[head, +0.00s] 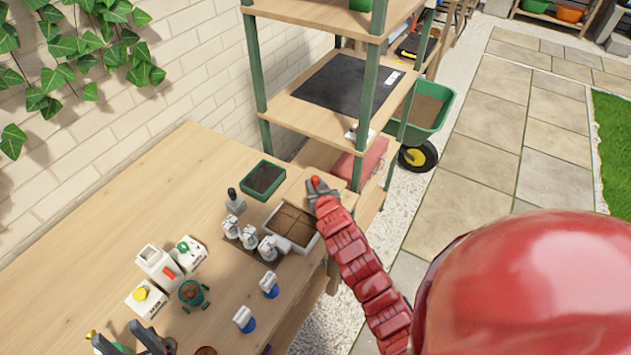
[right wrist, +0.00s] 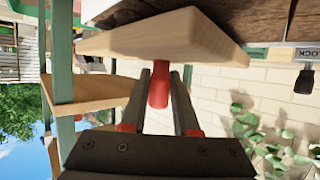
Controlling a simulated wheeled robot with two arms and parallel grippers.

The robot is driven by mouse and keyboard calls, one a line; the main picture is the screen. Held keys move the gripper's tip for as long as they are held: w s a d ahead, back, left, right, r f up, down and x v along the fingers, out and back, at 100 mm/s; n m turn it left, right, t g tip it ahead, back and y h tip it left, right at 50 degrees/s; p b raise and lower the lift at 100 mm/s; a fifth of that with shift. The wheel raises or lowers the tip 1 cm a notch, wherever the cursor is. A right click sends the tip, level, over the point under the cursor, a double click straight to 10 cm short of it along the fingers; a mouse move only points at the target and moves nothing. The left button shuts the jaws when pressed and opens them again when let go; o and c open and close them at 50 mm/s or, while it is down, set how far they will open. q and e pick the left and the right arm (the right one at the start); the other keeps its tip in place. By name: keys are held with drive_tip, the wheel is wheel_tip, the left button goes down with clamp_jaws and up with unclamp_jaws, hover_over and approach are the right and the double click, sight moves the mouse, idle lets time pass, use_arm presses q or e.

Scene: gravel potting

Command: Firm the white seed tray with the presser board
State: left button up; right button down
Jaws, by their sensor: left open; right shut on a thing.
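The white seed tray (head: 316,243), filled with brown soil, sits near the right edge of the bench in the head view. My right gripper (head: 318,188) is at the tray's far right corner. In the right wrist view my right gripper (right wrist: 160,78) is shut on the red handle of the presser board (right wrist: 165,38), a flat pale wooden board. My left gripper (head: 150,338) is open at the bottom left of the head view, partly cut off.
A green soil tray (head: 263,180) stands behind the white tray. White bottles (head: 250,237) stand close on its left. Boxes with coloured caps (head: 146,298) and a green pot (head: 192,293) stand nearer. A wooden shelf (head: 295,112) rises behind. The bench's left part is clear.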

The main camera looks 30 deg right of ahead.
drive_tip(key=shift+r, duration=0.1)
idle(0.3)
drive_tip(key=shift+f+b, duration=0.5)
drive_tip(key=shift+f, duration=0.3)
idle(0.7)
drive_tip(key=shift+r+p, duration=0.75)
drive_tip(key=shift+r, duration=0.85)
drive_tip(key=shift+s+f, duration=0.1)
